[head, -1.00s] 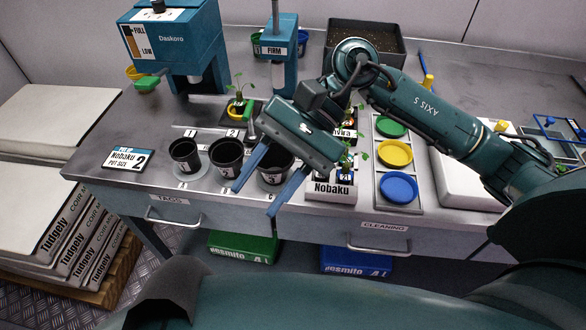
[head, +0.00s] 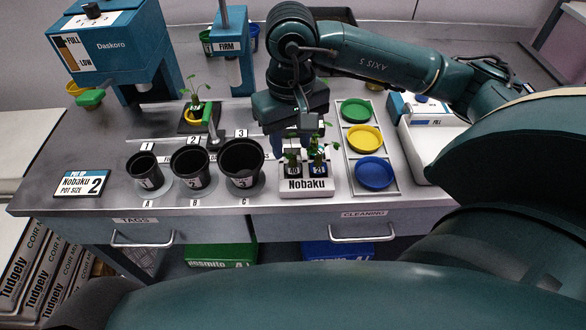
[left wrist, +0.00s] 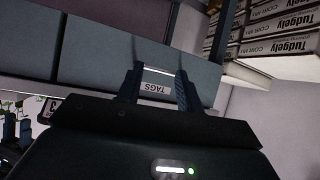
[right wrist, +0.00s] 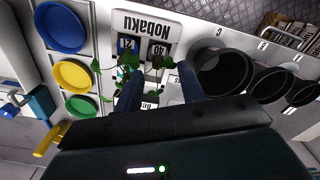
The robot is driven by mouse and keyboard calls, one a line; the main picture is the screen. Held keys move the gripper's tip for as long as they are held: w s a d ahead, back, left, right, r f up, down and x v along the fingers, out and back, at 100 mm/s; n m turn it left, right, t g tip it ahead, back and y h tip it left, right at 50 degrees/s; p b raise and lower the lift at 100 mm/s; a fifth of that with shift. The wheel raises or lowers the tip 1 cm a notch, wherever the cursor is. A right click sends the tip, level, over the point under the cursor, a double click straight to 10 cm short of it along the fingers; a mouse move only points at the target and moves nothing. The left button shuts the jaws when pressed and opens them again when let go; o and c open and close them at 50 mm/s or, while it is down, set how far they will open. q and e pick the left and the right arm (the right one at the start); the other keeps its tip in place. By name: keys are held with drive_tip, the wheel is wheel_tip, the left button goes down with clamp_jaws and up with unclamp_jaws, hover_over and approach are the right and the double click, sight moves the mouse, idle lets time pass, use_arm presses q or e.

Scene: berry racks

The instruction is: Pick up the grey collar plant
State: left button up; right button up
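Small green plants stand in the white Nobaku rack (head: 306,185), one over the tag 40 (head: 292,160) and one over the tag 21 (head: 319,158). I cannot make out for sure which has a grey collar. My right gripper (head: 288,143) is just above and behind the rack, pointing down, and partly hides the plants. In the right wrist view its fingers (right wrist: 158,88) are apart, with leaves between and beside them and no visible grip. My left gripper (left wrist: 157,85) is open and empty, facing the drawer front with the TAGS label; the head view does not show it.
Black pots (head: 190,172) stand in a row left of the rack. A tray of green, yellow and blue dishes (head: 375,173) is close on its right.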

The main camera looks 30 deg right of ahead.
sight(292, 158)
drive_tip(key=shift+d+f+p, duration=0.2)
drive_tip(key=shift+f+p, duration=0.4)
drive_tip(key=shift+f, duration=2.1)
drive_tip(key=c, duration=0.7)
